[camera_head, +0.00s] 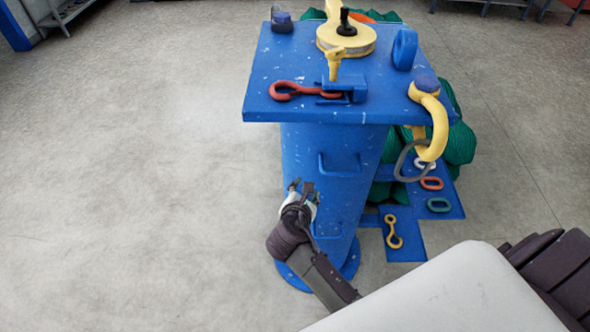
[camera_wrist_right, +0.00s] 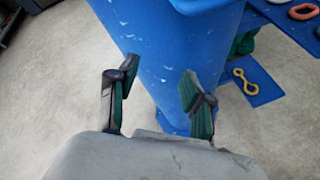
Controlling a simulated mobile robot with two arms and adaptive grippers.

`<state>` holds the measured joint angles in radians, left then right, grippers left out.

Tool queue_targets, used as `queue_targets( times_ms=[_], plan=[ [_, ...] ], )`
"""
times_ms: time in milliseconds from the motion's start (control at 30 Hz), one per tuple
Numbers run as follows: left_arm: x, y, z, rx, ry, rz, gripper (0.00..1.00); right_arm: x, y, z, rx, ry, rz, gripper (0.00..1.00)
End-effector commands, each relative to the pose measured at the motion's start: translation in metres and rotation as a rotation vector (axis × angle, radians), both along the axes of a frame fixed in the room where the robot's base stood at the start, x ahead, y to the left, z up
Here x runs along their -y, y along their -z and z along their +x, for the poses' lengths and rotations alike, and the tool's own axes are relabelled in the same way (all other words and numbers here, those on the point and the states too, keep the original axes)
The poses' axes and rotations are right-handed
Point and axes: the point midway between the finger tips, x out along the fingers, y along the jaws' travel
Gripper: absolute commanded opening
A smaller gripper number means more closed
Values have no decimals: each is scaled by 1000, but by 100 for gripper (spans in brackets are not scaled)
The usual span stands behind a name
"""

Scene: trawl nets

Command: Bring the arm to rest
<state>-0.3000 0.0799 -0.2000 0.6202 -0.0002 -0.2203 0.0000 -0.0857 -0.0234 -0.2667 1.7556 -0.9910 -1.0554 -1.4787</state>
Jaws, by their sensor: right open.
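My right gripper (camera_head: 301,189) is in front of the blue column of the stand in the head view, below the tabletop. Its arm comes in from the lower right. In the right wrist view the two fingers of the right gripper (camera_wrist_right: 160,80) are spread apart with nothing between them. The blue column (camera_wrist_right: 184,60) is just beyond the fingers; I cannot tell whether they touch it. My left gripper does not show in the head view.
The blue stand's top (camera_head: 292,65) holds a red hook (camera_head: 290,88), a yellow pulley (camera_head: 345,42) and a yellow shackle (camera_head: 431,118) at its right edge. Green netting (camera_head: 460,140) and a blue floor plate (camera_head: 405,245) with links lie behind. Grey floor (camera_head: 130,170) at left is clear.

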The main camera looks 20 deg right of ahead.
Motion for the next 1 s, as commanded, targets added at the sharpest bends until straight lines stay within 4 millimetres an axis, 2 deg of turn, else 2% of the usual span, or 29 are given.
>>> queue_targets(
  times_ms=[167,267,367,467,500,567,600,667,700,767,800,867,900,1000],
  plan=[
    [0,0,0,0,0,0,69,0,0,0,0,0,0,50],
    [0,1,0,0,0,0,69,-2,13,-2,-9,-1,24,50],
    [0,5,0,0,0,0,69,-8,52,-9,-30,1,109,50],
    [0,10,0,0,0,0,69,-18,116,-27,-66,28,263,50],
    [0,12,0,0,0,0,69,-22,145,-38,-81,50,339,50],
    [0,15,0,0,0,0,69,-27,187,-59,-108,98,454,50],
    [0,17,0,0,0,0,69,-31,214,-74,-123,138,532,50],
    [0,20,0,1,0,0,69,-34,252,-100,-147,213,645,50],
    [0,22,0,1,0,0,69,-36,276,-119,-160,271,717,50],
    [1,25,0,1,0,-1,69,-37,310,-150,-176,372,824,50],
    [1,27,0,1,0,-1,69,-38,332,-173,-184,450,891,50],
    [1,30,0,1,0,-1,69,-37,361,-208,-189,577,985,50],
    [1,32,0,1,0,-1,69,-36,380,-233,-190,671,1044,50],
    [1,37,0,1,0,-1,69,-30,417,-295,-167,919,1165,50]
  ],
)
